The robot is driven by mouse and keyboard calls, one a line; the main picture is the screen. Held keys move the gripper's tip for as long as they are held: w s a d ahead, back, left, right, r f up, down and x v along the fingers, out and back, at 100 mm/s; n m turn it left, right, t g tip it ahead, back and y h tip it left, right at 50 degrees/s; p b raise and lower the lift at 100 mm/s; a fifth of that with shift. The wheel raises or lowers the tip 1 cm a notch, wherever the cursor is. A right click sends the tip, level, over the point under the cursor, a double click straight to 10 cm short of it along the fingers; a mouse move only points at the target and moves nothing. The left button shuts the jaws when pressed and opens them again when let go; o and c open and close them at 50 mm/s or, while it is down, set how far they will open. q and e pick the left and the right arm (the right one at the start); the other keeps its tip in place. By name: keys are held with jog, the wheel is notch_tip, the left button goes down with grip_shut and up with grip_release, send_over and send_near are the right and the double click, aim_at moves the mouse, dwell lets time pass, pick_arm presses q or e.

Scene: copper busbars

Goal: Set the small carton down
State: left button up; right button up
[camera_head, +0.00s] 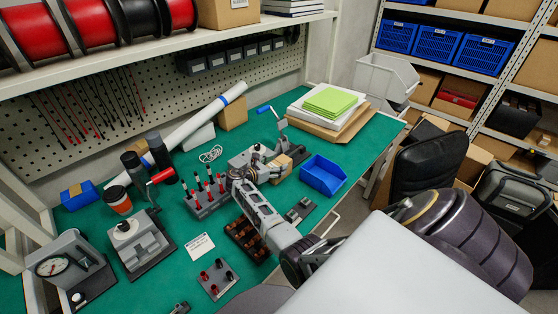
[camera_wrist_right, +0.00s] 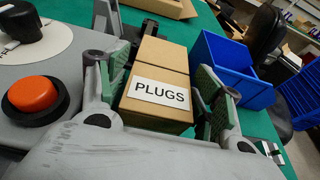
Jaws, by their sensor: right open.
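The small carton (camera_wrist_right: 155,88) is a brown box with a white label reading "PLUGS". In the wrist view it lies between the two green-padded fingers of my right gripper (camera_wrist_right: 160,98), which is open around it. In the head view the carton (camera_head: 283,161) shows in part at the end of my right gripper (camera_head: 268,167), over the green mat (camera_head: 232,140). It appears to rest on the mat, though its underside is hidden. My left gripper is not in view.
A blue bin (camera_head: 323,176) stands just right of the carton, also close in the wrist view (camera_wrist_right: 235,72). A grey box with an orange button (camera_wrist_right: 35,97) is close on the left. A rack of red and black plugs (camera_head: 206,197) stands left of my arm.

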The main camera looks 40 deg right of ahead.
jog(key=shift+c, duration=0.5)
jog(key=c, duration=0.8)
jog(key=shift+r+p, duration=0.55)
jog(key=shift+r, duration=4.5)
